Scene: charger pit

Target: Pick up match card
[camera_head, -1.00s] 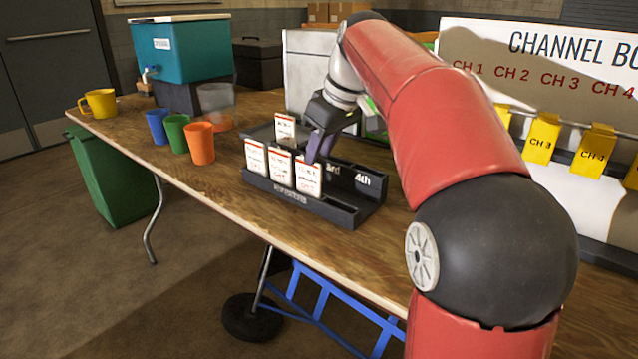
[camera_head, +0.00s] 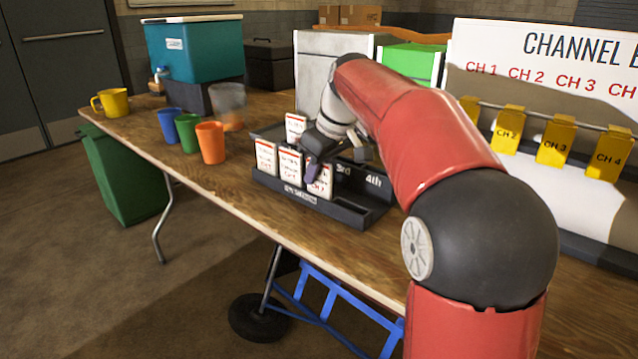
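Several white match cards with red headers stand upright in a black card rack on the table. One card (camera_head: 265,157) is at the front left, one (camera_head: 290,165) beside it, and one (camera_head: 321,183) at the front right. Another card (camera_head: 296,126) stands in the row behind. The rack (camera_head: 345,212) has slots marked 3rd and 4th with no card showing. My gripper (camera_head: 314,172) is over the rack, its purple-grey finger in front of the upper part of the front right card and partly hiding it. I cannot tell whether it touches the card or how far the fingers are apart.
Blue (camera_head: 169,124), green (camera_head: 187,133) and orange (camera_head: 211,142) cups and a clear container (camera_head: 228,106) stand left of the rack. A teal cooler (camera_head: 194,50) is behind them. The channel board (camera_head: 545,75) with yellow tags is at right. Table front is clear.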

